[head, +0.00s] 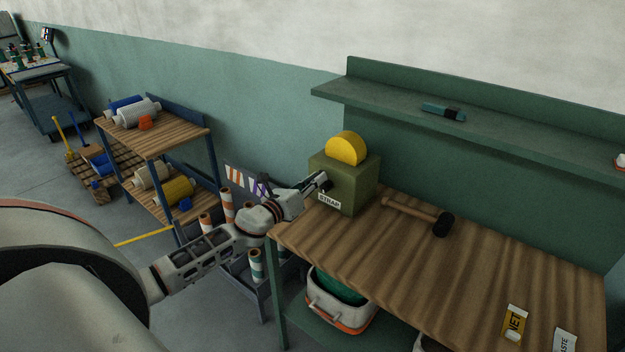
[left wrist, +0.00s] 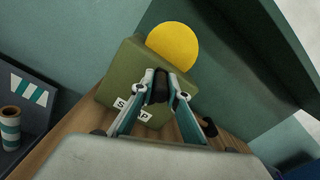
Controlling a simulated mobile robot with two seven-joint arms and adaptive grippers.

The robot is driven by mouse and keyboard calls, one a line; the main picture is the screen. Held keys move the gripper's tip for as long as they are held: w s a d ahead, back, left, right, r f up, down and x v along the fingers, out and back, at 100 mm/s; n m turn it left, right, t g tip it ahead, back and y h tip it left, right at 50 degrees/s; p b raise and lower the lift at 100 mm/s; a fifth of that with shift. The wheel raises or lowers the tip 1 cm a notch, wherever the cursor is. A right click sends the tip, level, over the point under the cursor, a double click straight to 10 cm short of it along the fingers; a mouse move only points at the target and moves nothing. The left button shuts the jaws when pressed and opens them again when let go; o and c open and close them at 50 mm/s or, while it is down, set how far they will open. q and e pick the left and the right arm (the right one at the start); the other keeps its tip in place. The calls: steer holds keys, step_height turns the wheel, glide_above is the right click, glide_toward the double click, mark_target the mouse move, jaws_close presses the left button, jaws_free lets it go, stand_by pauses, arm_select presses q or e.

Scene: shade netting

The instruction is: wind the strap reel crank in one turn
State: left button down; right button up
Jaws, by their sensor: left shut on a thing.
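The strap reel is an olive-green box (head: 356,185) with a yellow disc (head: 346,149) standing out of its top and a white STRAP label. It stands at the left end of the wooden bench. In the left wrist view the box (left wrist: 122,75) and disc (left wrist: 173,47) are straight ahead. My left gripper (head: 321,181) is at the box's left face. In the left wrist view its fingers (left wrist: 161,90) are shut on a dark crank handle (left wrist: 157,86). The fingers hide most of the crank, so its angle is hard to tell. My right gripper is not in view.
A mallet (head: 416,213) lies on the bench top (head: 440,270) right of the reel. NET (head: 514,323) and WASTE (head: 564,341) labels are at the front edge. A green shelf (head: 400,100) overhangs behind. Striped rolls (head: 227,203) stand left of the bench, near my left arm.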

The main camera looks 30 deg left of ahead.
arm_select(q)
steer(key=shift+d+m, duration=0.4)
steer(key=shift+m, duration=0.4)
steer(key=shift+f, duration=0.1)
steer(key=c, duration=2)
jaws_free()
steer(key=shift+d, duration=0.1)
steer(key=shift+s, duration=0.15)
steer(key=s, duration=0.7)
steer(key=s+a, duration=0.1)
steer(key=s, duration=0.3)
steer(key=shift+s, duration=0.35)
